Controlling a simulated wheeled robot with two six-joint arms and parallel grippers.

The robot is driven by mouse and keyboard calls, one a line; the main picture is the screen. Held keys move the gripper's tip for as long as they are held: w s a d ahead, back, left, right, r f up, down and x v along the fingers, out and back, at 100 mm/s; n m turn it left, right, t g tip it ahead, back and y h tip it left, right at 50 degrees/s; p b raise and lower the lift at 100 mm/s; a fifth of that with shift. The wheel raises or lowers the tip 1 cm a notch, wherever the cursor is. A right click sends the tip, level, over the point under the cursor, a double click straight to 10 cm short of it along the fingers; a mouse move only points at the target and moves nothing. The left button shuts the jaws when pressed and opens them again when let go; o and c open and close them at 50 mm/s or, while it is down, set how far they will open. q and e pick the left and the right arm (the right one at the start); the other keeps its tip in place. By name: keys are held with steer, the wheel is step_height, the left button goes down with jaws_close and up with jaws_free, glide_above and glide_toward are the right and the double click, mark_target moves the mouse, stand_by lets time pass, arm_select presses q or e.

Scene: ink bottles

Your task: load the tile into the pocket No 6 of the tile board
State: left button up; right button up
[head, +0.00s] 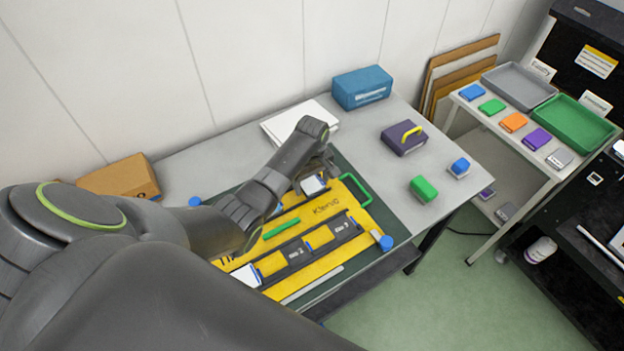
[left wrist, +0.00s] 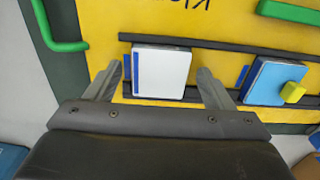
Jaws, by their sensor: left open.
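The yellow tile board (head: 290,219) lies on a dark green mat on the table. A white tile (head: 313,185) with a blue stripe along one edge sits in its far row; it also shows in the left wrist view (left wrist: 165,72). My left gripper (head: 316,176) is above this tile. In the left wrist view its open fingers (left wrist: 160,78) are on either side of the tile, with a gap at each side. A light blue tile (left wrist: 268,82) with a yellow knob sits farther along the same row. My right gripper is not in view.
A green handle (head: 358,188) stands at the board's end, with a blue knob (head: 386,243) at its near corner. A teal box (head: 362,88) is behind.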

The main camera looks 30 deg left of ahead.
mark_target(312, 185)
arm_select(q)
steer(key=shift+r, duration=0.1)
step_height(312, 185, up, 12)
steer(key=b, duration=0.1)
steer(key=shift+b, duration=0.4)
stand_by(0.5)
